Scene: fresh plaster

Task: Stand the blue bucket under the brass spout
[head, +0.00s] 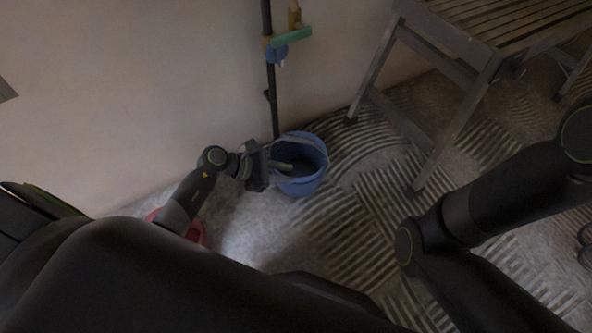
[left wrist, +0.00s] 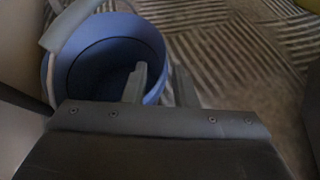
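The blue bucket (head: 307,184) stands upright on the floor close to the wall, its pale handle toward the wall side. It also shows in the left wrist view (left wrist: 92,32). My left gripper (head: 280,166) reaches its left side in the head view. In the left wrist view, one finger is inside the bucket and the other outside, with the wall pinched between them (left wrist: 160,82). The brass spout (head: 294,16) is high on the dark pipe by the wall, near a green part (head: 291,37) and a blue part (head: 276,54). My right gripper is not visible.
A slatted wooden bench (head: 470,55) stands on the right, its legs near the bucket. A red object (head: 196,232) is partly hidden behind my left arm. The floor has combed ridges and is clear between bucket and bench.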

